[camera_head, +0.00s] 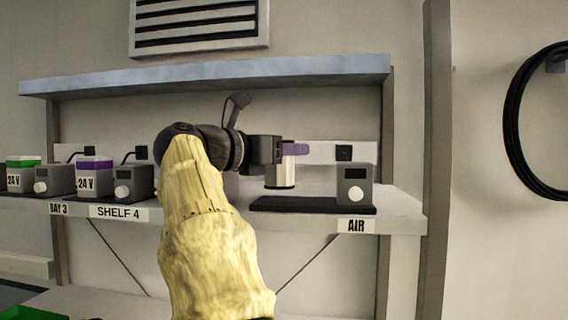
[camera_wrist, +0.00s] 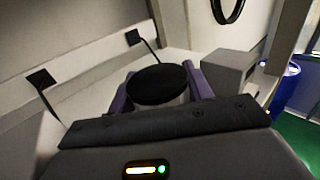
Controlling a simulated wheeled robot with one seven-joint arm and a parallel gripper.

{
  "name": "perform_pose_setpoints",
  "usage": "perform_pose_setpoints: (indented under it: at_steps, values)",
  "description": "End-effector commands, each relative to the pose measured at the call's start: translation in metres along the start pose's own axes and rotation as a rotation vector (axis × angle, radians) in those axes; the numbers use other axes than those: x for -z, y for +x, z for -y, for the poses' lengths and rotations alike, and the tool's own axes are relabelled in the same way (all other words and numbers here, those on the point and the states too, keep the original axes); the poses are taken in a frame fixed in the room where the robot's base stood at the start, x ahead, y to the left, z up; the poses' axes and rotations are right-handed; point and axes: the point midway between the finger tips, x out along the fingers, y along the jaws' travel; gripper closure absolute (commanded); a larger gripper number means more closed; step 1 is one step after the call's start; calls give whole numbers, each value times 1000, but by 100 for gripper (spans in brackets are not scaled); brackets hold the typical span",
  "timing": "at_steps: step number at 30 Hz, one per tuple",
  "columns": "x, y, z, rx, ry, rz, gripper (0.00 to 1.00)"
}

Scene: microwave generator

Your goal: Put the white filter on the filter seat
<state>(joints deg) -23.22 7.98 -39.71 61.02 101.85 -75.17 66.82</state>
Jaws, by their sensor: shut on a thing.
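My gripper (camera_head: 293,149) reaches over the right part of the shelf. Its purple fingers are shut on the white filter (camera_head: 280,176), a short pale cylinder that hangs upright below them. In the wrist view the filter's black round top (camera_wrist: 158,85) sits between the two fingers of my gripper (camera_wrist: 160,92). The filter's lower edge is just above or behind a flat dark base plate (camera_head: 312,205) on the shelf; I cannot tell whether they touch. No separate filter seat can be made out.
Grey 24 V units (camera_head: 95,178) stand at left. An upper shelf (camera_head: 210,75) runs overhead.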

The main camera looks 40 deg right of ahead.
Motion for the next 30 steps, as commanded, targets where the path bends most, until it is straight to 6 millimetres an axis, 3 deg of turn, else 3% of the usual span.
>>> perform_pose_setpoints:
  at_steps: [6,18,19,22,30]
  values:
    - [21,0,0,0,-1,0,73]
    - [26,0,0,1,0,1,73]
    - [25,0,0,1,0,0,45]
    - [24,0,0,1,0,0,27]
    - [24,0,0,0,0,0,27]
